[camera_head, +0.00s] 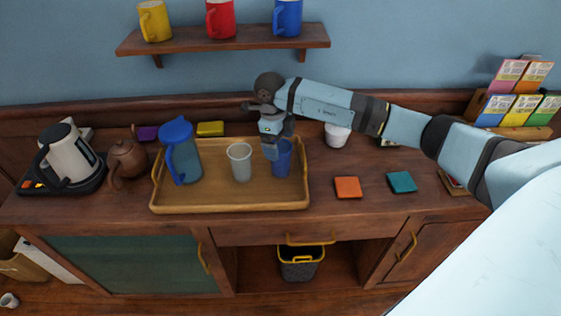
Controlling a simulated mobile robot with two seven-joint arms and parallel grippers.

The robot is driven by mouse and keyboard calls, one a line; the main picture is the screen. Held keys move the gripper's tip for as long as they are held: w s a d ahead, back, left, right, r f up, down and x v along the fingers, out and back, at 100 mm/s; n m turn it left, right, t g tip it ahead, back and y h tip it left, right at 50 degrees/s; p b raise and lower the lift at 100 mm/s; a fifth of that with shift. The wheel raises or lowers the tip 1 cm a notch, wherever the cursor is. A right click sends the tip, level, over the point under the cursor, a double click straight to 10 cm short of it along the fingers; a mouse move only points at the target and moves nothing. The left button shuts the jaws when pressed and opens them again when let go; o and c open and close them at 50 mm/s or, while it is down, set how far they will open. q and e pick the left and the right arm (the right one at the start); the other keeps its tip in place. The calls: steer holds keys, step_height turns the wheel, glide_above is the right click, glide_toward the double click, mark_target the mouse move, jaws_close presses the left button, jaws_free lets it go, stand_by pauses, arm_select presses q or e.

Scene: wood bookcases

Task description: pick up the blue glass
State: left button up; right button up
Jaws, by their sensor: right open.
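The blue glass (282,163) stands upright in the right part of the wooden tray (230,207) on the counter. My right gripper (271,152) is over the glass, pointing down, with its fingers at the rim. The fingers are open. I cannot tell whether they touch the glass, and the gripper hides part of its top. A clear glass (240,162) stands just left of it in the same tray. My left gripper is not in view.
A blue-lidded pitcher (183,155) stands in the tray's left part. A brown teapot (127,160) and a kettle (70,155) are farther left. A white cup (336,135), an orange coaster (347,187) and a teal coaster (402,182) lie right. A mug shelf (225,38) hangs above.

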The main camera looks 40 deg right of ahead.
mark_target(281, 151)
steer(key=f, duration=0.4)
steer(key=shift+d+f, duration=0.3)
steer(key=c, duration=1.1)
steer(key=shift+r, duration=0.15)
